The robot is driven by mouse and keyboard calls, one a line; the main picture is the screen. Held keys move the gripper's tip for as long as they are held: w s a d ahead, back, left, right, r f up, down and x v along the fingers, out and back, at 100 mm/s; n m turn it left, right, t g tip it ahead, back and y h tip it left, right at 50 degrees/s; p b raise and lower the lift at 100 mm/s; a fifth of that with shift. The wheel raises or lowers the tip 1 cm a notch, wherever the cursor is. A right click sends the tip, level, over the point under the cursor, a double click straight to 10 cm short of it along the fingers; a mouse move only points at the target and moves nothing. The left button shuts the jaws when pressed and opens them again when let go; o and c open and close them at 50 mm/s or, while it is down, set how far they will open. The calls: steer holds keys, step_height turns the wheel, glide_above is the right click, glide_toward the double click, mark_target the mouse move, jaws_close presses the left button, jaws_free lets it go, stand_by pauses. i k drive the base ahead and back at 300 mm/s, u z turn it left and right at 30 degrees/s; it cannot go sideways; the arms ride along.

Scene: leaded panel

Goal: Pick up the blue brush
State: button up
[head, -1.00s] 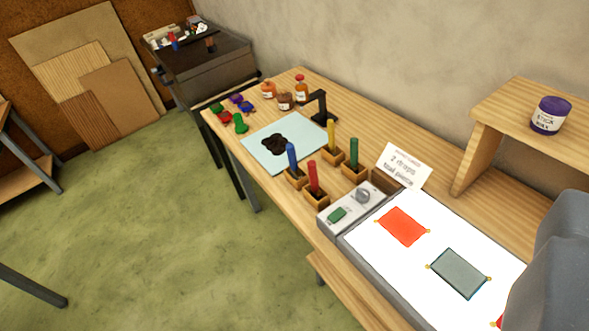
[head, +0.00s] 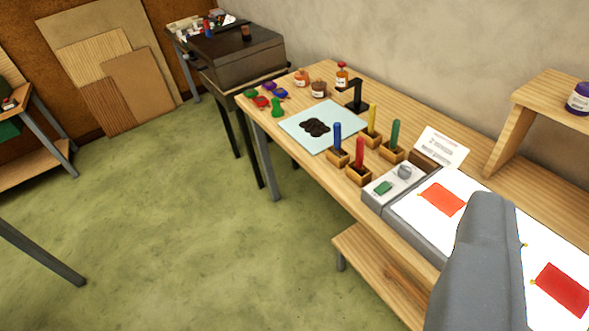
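The blue brush (head: 337,140) stands upright, handle up, in a small wooden holder (head: 338,158) on the workbench. A red brush (head: 359,153), a yellow brush (head: 372,118) and a green brush (head: 395,134) stand in holders of their own close by. The blue one is the leftmost of the group, at the edge of a pale blue sheet. A grey part of my arm fills the lower right and hides some of the light panel. My gripper's fingers are not in view.
A pale glass sheet (head: 300,132) with a dark heap (head: 314,127) lies left of the brushes. A black stand (head: 353,95) is behind it. A light box (head: 408,210) with red pieces is at right. A lower shelf (head: 372,262) juts out below the bench. The green floor at left is clear.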

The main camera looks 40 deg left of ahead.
mark_target(336, 148)
steer(key=u, duration=0.15)
steer(key=k, duration=0.6)
steer(key=u, duration=1.1)
steer(key=i, duration=2.55)
steer(key=z, duration=1)
steer(key=i, duration=0.3)
